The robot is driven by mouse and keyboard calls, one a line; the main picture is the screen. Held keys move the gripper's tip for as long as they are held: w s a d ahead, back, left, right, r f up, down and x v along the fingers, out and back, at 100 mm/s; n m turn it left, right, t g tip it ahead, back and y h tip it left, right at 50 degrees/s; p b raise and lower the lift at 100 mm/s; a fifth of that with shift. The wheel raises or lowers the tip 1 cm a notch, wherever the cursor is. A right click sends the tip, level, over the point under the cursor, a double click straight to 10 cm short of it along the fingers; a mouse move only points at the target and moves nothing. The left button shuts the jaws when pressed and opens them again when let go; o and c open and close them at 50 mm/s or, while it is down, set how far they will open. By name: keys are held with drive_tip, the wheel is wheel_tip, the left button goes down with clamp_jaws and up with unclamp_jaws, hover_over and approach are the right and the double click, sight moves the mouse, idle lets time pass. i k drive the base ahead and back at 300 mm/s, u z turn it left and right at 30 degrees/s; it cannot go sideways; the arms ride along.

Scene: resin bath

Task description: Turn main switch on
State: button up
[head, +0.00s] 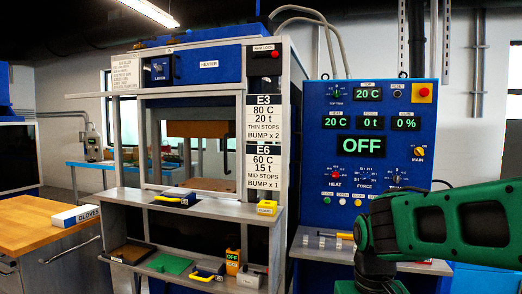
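The main switch (419,152) is a small orange rotary knob labelled MAIN on the right side of the blue control panel (318,150). The exact angle of its knob is too small to tell. The large panel display (361,145) reads OFF in green. Smaller displays above it show 20 C, 0 t and 0 %. My green and black arm (450,225) stands at the lower right, in front of the panel's lower right part. My gripper is not in view.
A red emergency-type button on yellow (423,92) sits above the switch, and knobs labelled HEAT (335,173) and FORCE (367,173) below left. The press frame (205,115) with its shelf (205,206) stands left. A wooden-topped bench (35,220) holds a gloves box (75,216).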

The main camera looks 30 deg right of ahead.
sight(419, 151)
drive_tip(key=z, duration=1.45)
drive_tip(key=k, duration=1.3)
drive_tip(key=u, duration=0.65)
drive_tip(key=i, duration=1.9)
drive_tip(key=z, duration=0.55)
